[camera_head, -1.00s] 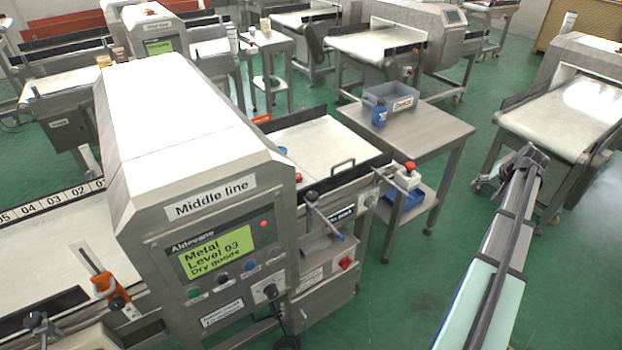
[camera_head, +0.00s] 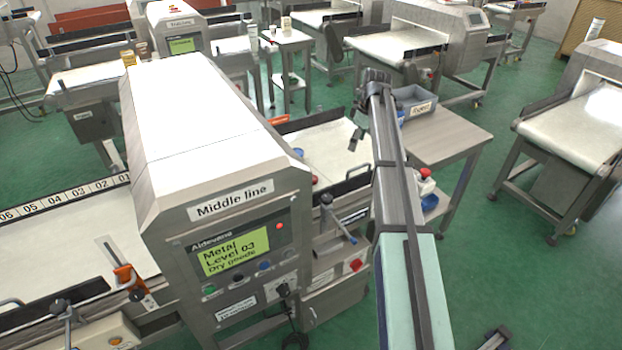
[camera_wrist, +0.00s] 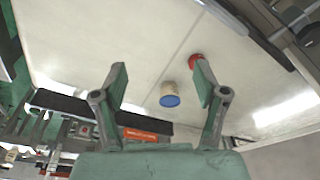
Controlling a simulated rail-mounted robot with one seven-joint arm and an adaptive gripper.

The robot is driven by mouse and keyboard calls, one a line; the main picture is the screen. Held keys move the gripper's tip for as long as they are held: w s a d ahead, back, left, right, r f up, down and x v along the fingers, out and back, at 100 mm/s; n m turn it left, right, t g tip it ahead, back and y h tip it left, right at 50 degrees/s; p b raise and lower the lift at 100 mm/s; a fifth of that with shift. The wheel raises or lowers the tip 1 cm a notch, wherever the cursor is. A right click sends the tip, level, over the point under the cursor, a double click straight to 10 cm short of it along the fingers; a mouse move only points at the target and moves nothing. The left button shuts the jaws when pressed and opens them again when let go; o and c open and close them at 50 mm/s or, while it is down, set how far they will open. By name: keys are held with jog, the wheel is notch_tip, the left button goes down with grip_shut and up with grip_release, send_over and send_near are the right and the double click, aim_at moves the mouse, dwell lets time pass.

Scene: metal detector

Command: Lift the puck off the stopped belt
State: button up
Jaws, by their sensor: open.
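A small red round item, likely the puck (camera_head: 314,180), lies on the pale belt (camera_head: 335,140) beyond the Middle line detector. It also shows in the wrist view (camera_wrist: 195,59), partly hidden behind the right-hand finger. A cream tub with a blue lid (camera_wrist: 170,97) is on the same belt; its blue lid shows in the head view (camera_head: 298,152). My gripper (camera_head: 357,125) hangs above the belt's far right part.
The Middle line metal detector (camera_head: 210,130) stands left of the belt. A dark side rail with a handle (camera_head: 358,171) edges the belt. A steel table (camera_head: 450,135) with a grey bin (camera_head: 415,100) stands to the right. A red button (camera_head: 425,173) is near the belt's end.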

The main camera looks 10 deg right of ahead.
jog(key=w+a+r+n+g, duration=0.1)
jog(key=a+r+n, duration=0.1)
jog(key=a, duration=0.4)
jog(key=a+r+n, duration=0.1)
jog(key=a+n, duration=0.2)
jog(key=a, duration=0.3)
jog(key=p, duration=0.3)
send_over(315, 177)
notch_tip(315, 177, down, 12)
jog(key=shift+a, duration=0.1)
jog(key=shift+a+f+p, duration=0.2)
jog(key=shift+f+p, duration=0.15)
jog(key=shift+f, duration=0.95)
jog(key=shift+a+f+p, duration=0.2)
jog(key=shift+f+p, duration=0.15)
jog(key=shift+f, duration=0.95)
jog(key=c, duration=1.1)
